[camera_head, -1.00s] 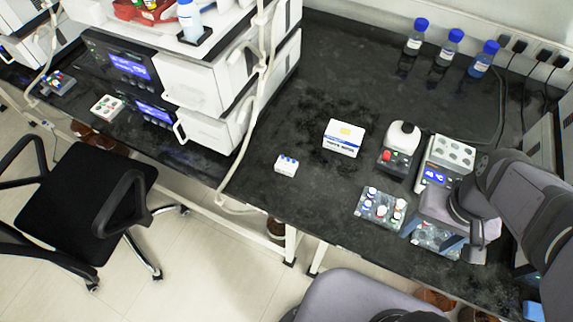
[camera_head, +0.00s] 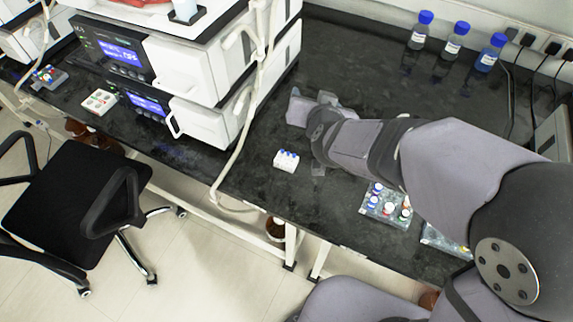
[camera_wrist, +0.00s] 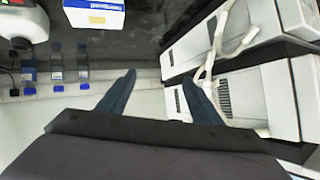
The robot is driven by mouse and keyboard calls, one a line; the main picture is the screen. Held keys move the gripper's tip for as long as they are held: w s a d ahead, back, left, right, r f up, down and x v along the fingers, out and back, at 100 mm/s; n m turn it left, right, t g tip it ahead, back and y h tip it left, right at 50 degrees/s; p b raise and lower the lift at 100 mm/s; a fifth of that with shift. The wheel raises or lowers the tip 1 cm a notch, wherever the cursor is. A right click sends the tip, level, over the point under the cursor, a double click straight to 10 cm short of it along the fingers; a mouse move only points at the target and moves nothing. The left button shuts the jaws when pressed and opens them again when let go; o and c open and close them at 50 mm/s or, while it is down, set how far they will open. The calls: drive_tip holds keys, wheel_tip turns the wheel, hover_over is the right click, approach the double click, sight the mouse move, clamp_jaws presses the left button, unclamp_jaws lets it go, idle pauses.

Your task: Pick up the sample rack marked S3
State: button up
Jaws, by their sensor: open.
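No S3 mark can be read on any rack. In the head view, a small white rack with blue caps (camera_head: 286,160) stands on the black bench near its front edge. A white rack with coloured caps (camera_head: 99,102) stands farther left in front of the instruments, and a darker rack (camera_head: 48,77) stands beyond it. My gripper is open and empty in the wrist view (camera_wrist: 160,77), with no rack between its fingers. In the head view my arm reaches behind the small white rack, apart from it, and the fingers are not clear.
White instrument stacks (camera_head: 203,75) with a hanging tube border the left of the bench. Several bottles stand at the back, including a blue one (camera_head: 490,53). A tray of capped vials (camera_head: 388,206) lies beside my arm. A white and blue box (camera_wrist: 95,14) shows in the wrist view.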

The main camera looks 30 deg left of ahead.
drive_tip(key=s+a+t+h+b, duration=0.1)
drive_tip(key=s+a+t+b, duration=0.1)
drive_tip(key=s+a+t, duration=0.3)
drive_tip(key=s+f+m+t+h+b, duration=0.2)
drive_tip(key=s+t+h+b, duration=0.15)
drive_tip(key=s, duration=0.55)
approach(287, 155)
drive_tip(key=shift+w+a+r+g+h+p, duration=0.1)
drive_tip(key=shift+r+g+h+p, duration=0.15)
drive_tip(key=shift+r, duration=0.35)
drive_tip(key=shift+a+r+g+h+p, duration=0.1)
drive_tip(key=shift+a+r+g+p, duration=0.1)
drive_tip(key=shift+r, duration=0.4)
drive_tip(key=shift+f, duration=0.45)
drive_tip(key=shift+w, duration=0.95)
drive_tip(key=shift+w+f+p, duration=0.15)
drive_tip(key=shift+w+p, duration=0.3)
drive_tip(key=shift+w, duration=0.95)
drive_tip(key=shift+w+f+p, duration=0.15)
drive_tip(key=shift+w+p, duration=0.3)
drive_tip(key=shift+w, duration=0.9)
drive_tip(key=c, duration=0.9)
